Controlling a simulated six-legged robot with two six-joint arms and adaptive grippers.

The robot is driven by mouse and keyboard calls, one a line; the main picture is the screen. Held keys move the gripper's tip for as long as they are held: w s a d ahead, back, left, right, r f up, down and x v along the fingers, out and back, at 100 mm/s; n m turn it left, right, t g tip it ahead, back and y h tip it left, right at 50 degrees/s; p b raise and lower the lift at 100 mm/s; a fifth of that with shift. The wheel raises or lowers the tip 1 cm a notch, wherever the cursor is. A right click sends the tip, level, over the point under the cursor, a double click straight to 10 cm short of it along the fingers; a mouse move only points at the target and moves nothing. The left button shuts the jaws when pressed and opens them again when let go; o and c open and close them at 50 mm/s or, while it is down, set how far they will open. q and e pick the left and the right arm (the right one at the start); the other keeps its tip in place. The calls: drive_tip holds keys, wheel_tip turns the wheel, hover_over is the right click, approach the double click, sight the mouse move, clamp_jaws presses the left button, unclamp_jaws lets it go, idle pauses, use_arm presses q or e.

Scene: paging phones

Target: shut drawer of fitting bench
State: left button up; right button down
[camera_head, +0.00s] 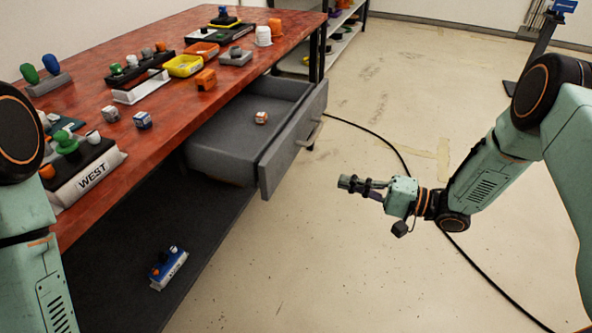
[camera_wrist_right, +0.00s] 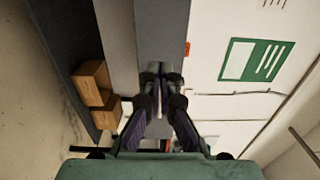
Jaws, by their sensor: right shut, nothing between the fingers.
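The fitting bench (camera_head: 215,95) has a red-brown top and stands at the left in the head view. Its grey drawer (camera_head: 225,130) is pulled out, with a small white and orange block (camera_head: 261,118) inside. My right gripper (camera_head: 350,184) is shut and empty, in front of and apart from the drawer front, pointing left. In the right wrist view its fingers (camera_wrist_right: 158,72) are closed together. Of my left arm only links show at the left edge; its gripper is out of view.
Several small parts and trays, including a yellow tray (camera_head: 184,66) and a block marked WEST (camera_head: 92,178), stand on the bench top. A blue and white block (camera_head: 169,268) lies on the lower shelf. A black cable (camera_head: 400,158) crosses the otherwise clear floor.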

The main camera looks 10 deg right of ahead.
sight(280, 165)
use_arm(q)
wheel_tip(280, 165, down, 4)
drive_tip(key=b, duration=0.3)
drive_tip(key=shift+w+r+b, duration=0.1)
drive_tip(key=shift+r+b, duration=0.05)
drive_tip(key=shift+b, duration=0.15)
use_arm(e)
drive_tip(key=x, duration=1.3)
drive_tip(key=shift+w+a, duration=0.2)
drive_tip(key=shift+a, duration=0.1)
use_arm(q)
drive_tip(key=shift+a, duration=0.1)
use_arm(e)
drive_tip(key=shift+a, duration=0.1)
